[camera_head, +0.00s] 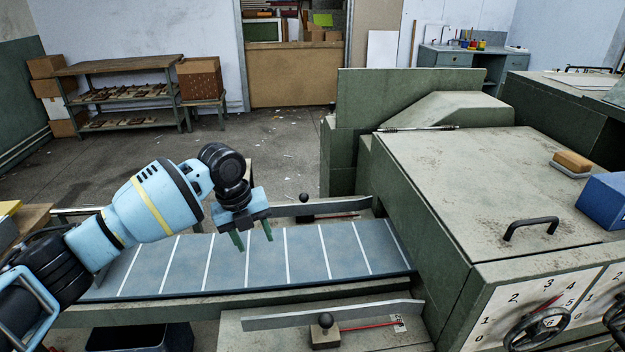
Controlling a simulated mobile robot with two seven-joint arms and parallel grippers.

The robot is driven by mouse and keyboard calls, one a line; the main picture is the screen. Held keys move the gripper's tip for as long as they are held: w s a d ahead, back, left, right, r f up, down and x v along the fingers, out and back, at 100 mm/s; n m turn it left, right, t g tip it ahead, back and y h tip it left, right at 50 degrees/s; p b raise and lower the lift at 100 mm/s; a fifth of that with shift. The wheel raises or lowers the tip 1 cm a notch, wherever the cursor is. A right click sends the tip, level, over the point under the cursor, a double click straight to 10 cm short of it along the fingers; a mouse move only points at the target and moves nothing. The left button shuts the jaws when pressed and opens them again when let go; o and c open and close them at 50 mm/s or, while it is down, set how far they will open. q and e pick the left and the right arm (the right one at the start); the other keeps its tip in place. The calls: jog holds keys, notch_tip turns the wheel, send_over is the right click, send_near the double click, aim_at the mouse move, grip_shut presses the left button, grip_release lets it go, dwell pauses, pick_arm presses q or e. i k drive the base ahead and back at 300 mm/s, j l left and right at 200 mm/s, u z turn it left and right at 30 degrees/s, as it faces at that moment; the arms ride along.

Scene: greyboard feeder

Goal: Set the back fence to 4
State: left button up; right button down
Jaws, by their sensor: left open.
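The back fence (320,206) is a grey metal bar along the far side of the blue feed bed (305,252). A black ball knob (304,197) stands behind the bar, with a thin red strip to its right. No scale number is readable there. My left gripper (253,236) is open and empty, its green fingers pointing down over the bed. It is left of the knob and apart from it, and it hides the bar's left part. My right gripper is not in view.
A similar front fence (280,319) with a black knob (325,320) lies on the near side. Right stands the green machine housing (450,170) with a black handle (530,228), a numbered dial (500,311) and handwheels. The bed's striped surface is clear.

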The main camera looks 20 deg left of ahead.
aim_at(303, 212)
jog(key=i, duration=0.95)
